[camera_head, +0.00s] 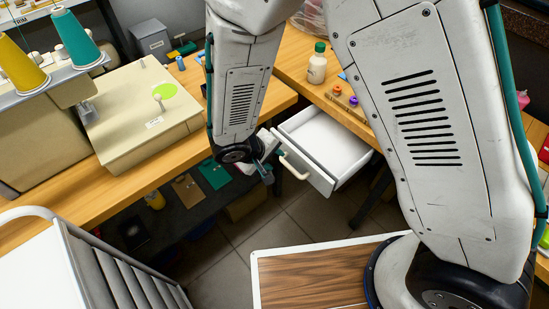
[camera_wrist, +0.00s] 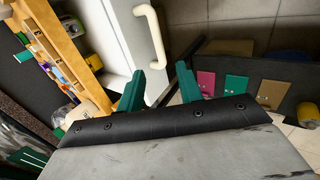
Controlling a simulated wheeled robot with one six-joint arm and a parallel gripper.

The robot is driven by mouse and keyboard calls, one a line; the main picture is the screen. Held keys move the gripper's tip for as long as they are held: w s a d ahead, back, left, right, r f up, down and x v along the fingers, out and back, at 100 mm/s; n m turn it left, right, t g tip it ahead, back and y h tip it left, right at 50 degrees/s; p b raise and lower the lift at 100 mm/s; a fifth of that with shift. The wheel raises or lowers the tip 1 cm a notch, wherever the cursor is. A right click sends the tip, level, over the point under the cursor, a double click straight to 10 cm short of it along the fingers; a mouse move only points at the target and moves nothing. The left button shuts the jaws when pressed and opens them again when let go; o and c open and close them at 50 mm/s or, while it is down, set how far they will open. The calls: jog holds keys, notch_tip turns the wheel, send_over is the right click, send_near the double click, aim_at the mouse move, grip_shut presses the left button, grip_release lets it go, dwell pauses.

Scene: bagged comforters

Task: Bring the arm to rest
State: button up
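My gripper (camera_head: 265,172) hangs from my arm in the middle of the head view, just left of the handle (camera_head: 293,167) of a white drawer (camera_head: 307,167). The drawer is pulled out from under the wooden bench, and the part of its inside that shows is empty. In the wrist view my gripper (camera_wrist: 159,80) has two teal fingers spread apart with nothing between them. The white handle (camera_wrist: 150,36) stands beyond the fingertips there, not between them. Whether the fingers touch the drawer front cannot be told.
A sewing machine (camera_head: 145,115) with thread cones (camera_head: 75,40) stands on the left bench. A white bottle (camera_head: 317,64) stands on the bench behind the drawer. A grey-sided cart (camera_head: 110,268) is at lower left. Tiled floor (camera_head: 225,262) is open below my gripper.

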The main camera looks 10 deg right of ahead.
dwell(0.3)
jog(key=s+d+r+m+y, duration=0.2)
jog(key=s+d+r, duration=0.4)
jog(key=r, duration=0.4)
jog(key=s+d+r+m+g+y, duration=0.1)
jog(key=s+d+r+m, duration=0.1)
jog(key=s+d+r, duration=0.4)
jog(key=s+d+r+m+g+y, duration=0.1)
jog(key=s+d+r, duration=0.5)
jog(key=r, duration=1)
jog(key=d+m+y, duration=0.1)
jog(key=d, duration=0.2)
jog(key=shift+d+m+y, duration=0.3)
jog(key=shift+d+m, duration=0.1)
